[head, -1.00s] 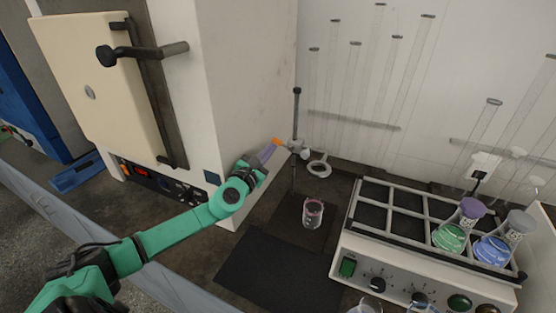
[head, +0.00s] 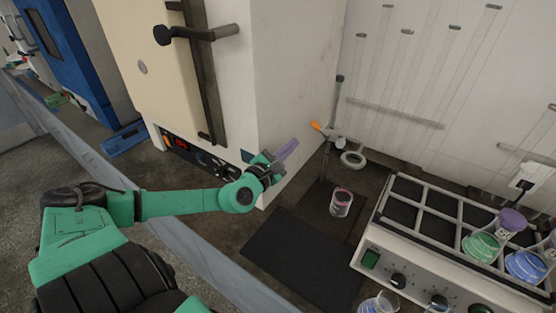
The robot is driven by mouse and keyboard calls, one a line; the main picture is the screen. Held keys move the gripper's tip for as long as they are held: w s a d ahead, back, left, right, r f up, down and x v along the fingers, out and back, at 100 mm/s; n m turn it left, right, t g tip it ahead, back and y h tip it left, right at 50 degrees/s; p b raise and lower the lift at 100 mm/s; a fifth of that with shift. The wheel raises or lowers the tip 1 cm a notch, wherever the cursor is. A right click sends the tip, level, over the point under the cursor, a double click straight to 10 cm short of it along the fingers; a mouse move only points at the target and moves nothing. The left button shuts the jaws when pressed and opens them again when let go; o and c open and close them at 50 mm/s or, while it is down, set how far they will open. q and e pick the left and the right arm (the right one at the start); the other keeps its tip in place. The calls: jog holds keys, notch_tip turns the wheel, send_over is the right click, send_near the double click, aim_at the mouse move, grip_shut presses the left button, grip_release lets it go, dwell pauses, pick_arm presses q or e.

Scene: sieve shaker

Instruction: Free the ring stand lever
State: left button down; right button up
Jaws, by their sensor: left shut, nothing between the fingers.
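The ring stand (head: 325,161) is a dark upright rod on the bench, beside the large beige oven. A clamp on the rod carries an orange lever (head: 316,126), which points up and to the left. A pale ring (head: 353,159) sticks out to the right below the clamp. My left gripper (head: 287,149), with purple fingers, is shut and empty. It is to the left of the lever and a little lower in the picture, apart from it. My right gripper is not in view.
A small beaker (head: 341,203) stands on the bench in front of the stand. A shaker (head: 398,253) with green and blue flasks is at the right. The oven (head: 290,80) with its protruding handle stands behind my left arm. A dark mat (head: 300,258) lies clear in front.

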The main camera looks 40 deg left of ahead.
pick_arm(q)
jog(key=s+p, duration=0.5)
jog(key=s, duration=0.2)
jog(key=shift+s+d, duration=0.15)
jog(key=shift+d, duration=0.1)
jog(key=shift+f, duration=0.1)
